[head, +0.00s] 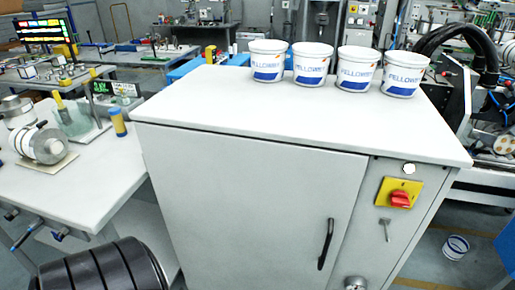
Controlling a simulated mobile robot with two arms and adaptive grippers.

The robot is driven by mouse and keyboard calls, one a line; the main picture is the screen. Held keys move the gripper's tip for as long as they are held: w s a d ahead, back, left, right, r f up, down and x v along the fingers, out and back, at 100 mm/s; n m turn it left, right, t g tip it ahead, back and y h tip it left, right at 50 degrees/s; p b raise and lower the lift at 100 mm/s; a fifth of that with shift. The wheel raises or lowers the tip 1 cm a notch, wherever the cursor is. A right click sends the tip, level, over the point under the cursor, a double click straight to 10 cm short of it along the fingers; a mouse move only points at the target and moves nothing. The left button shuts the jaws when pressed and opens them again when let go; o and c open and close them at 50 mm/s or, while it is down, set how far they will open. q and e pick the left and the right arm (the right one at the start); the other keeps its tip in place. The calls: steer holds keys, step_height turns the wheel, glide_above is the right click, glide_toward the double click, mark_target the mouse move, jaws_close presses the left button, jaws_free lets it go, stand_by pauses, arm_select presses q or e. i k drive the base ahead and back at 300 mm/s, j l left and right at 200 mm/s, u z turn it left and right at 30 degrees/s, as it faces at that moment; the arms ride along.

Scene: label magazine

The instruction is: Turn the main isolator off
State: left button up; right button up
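The main isolator is a red rotary handle (400,199) on a yellow square plate (385,192). It sits high on the narrow right front panel of a grey cabinet (250,190). The handle's grip looks roughly crosswise, but its markings are too small to read, so I cannot tell its switch position. Neither of my grippers can be made out in the head view, and nothing is touching the handle.
A black door handle (326,244) stands out left of the isolator. A small key-like metal part (386,229) sits below it, and a white round lamp (408,168) above. Several white tubs (312,65) stand along the cabinet top's back edge. A bucket (456,247) stands on the floor at right.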

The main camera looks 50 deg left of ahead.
mark_target(398, 198)
steer(key=k+l+u, duration=0.1)
steer(key=l+u, duration=0.35)
steer(key=k+l+u, duration=0.15)
steer(key=u, duration=0.3)
steer(key=k+l+u, duration=0.15)
steer(key=l+u, duration=0.15)
steer(key=u, duration=0.15)
steer(key=k+l+u, duration=0.1)
steer(key=k+l, duration=0.25)
steer(key=k+l+u, duration=0.15)
steer(key=k, duration=0.4)
steer(key=i+l+u, duration=0.2)
steer(key=i+l, duration=0.2)
steer(key=l, duration=0.2)
steer(key=i+l+u, duration=0.1)
steer(key=l, duration=0.25)
steer(key=i+l+u, duration=0.1)
steer(key=i+l, duration=0.2)
steer(key=i+l+u, duration=0.1)
steer(key=l, duration=0.3)
steer(key=i, duration=0.05)
